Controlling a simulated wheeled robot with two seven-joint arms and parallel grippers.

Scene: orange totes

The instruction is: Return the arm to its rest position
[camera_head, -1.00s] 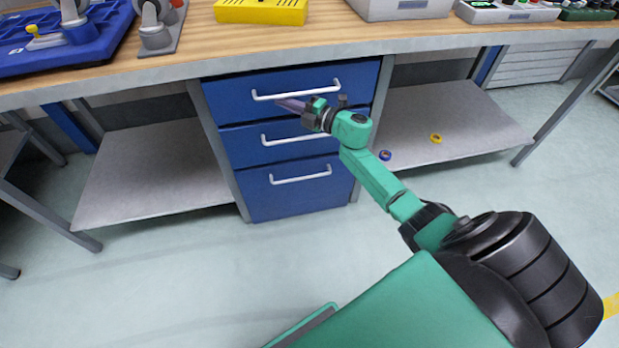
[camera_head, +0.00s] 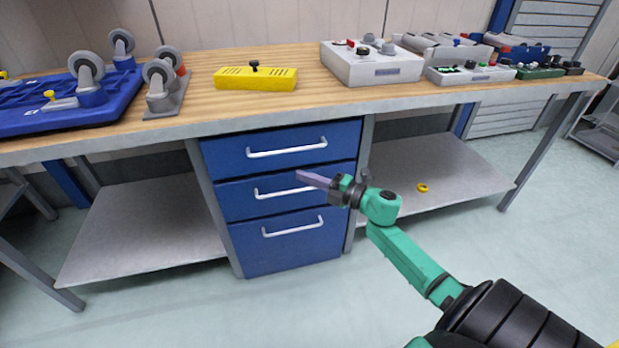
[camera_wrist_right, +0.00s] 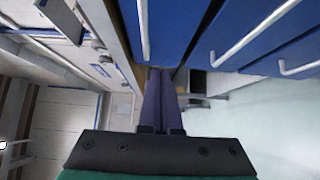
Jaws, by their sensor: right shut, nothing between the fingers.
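My right arm is green and black and comes in from the lower right in the head view. Its right gripper (camera_head: 312,179) is shut and empty, in front of the blue drawer cabinet (camera_head: 292,245). The fingertips point left, at about the height of the middle drawer. In the right wrist view the two dark fingers (camera_wrist_right: 160,100) lie together with nothing between them, and the blue drawer fronts (camera_wrist_right: 172,25) and their white handles are beyond. All drawers look closed. My left gripper is not in view.
A wooden workbench (camera_head: 310,92) runs across above the cabinet. It bears a blue tray with casters (camera_head: 40,112), a yellow box (camera_head: 256,80) and grey control boxes (camera_head: 372,66). A yellow ring (camera_head: 423,188) lies on the right lower shelf (camera_head: 455,165). The floor in front is clear.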

